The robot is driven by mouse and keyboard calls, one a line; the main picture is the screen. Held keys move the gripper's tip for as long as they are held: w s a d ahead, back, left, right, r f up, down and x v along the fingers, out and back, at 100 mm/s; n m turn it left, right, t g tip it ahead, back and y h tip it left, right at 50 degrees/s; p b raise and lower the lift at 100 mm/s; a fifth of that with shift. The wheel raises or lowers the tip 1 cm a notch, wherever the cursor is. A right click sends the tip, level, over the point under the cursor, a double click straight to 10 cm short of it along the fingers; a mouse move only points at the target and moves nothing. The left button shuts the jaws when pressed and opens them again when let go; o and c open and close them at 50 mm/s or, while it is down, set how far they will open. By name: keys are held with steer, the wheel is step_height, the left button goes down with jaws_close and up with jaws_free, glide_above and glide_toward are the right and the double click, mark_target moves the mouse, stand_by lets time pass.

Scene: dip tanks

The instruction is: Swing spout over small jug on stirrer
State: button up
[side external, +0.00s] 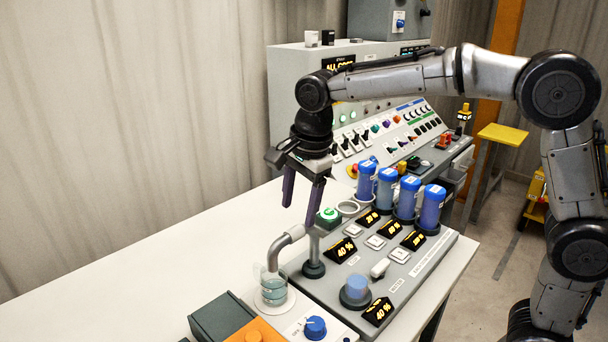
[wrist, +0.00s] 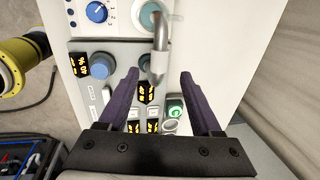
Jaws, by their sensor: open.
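The grey bent spout (side external: 290,238) rises from a post on the front left of the grey panel and curves left and down. Its outlet appears to be over the small clear jug (side external: 273,292), which holds pale blue liquid. The jug stands on the white stirrer (side external: 300,329) with a blue knob. In the wrist view the spout (wrist: 161,32) runs up the picture, overlapping the round jug (wrist: 148,18) at the top. My gripper (side external: 298,214) is open and empty, fingers pointing down, above and near the spout. In the wrist view the spout's post end lies between the fingertips (wrist: 160,74).
Several blue cylinders (side external: 387,188) stand in a row behind the spout. The panel has lit displays, a blue knob (side external: 355,288) and a green button (side external: 328,214). A dark box (side external: 222,319) sits left of the stirrer. The white bench (side external: 150,265) is clear at left.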

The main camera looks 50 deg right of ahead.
step_height(320, 180, up, 8)
steer(key=s, duration=0.1)
steer(key=shift+s, duration=0.3)
steer(key=shift+f, duration=0.1)
steer(key=s+d+r+n+t, duration=0.25)
steer(key=s+d, duration=0.35)
steer(key=s, duration=0.6)
steer(key=s+d+f+n, duration=0.2)
steer(key=s+f+n, duration=1)
steer(key=n, duration=0.3)
steer(key=shift+n+t, duration=0.35)
steer(key=shift+t, duration=0.1)
stand_by(0.9)
